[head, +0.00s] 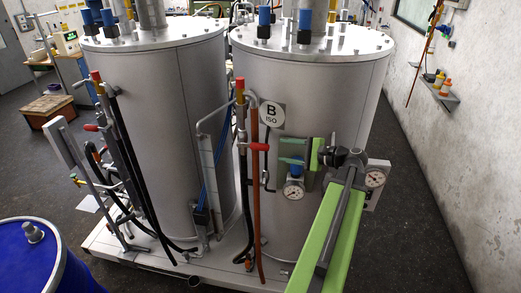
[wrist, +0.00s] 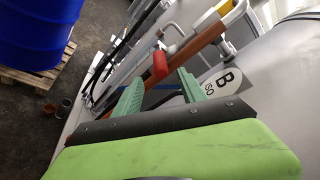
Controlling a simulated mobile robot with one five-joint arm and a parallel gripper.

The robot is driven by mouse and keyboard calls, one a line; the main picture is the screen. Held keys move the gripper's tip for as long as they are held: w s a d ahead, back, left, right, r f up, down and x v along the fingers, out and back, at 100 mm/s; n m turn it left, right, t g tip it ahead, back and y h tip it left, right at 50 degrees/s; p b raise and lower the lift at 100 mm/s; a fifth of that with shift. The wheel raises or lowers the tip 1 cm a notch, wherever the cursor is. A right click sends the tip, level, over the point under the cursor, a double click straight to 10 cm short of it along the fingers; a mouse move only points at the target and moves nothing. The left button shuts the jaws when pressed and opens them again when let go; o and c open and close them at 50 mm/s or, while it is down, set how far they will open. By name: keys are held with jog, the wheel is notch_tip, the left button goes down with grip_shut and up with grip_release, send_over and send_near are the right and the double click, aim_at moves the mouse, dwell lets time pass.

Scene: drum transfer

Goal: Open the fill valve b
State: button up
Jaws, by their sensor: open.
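In the head view my gripper (head: 287,151) is in front of the right tank, to the right of the red handle. I cannot tell whether a finger touches the handle.
The right tank (head: 310,85) and left tank (head: 160,120) stand close together on a pale platform. A copper-coloured pipe (head: 256,195) and black hoses run beside the handle. A gauge (head: 293,190) sits below my gripper. A blue drum (head: 28,262) stands at lower left.

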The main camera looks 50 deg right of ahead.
aim_at(267, 148)
jog(key=b+x, duration=0.2)
jog(key=x, duration=0.9)
grip_shut()
dwell(1.0)
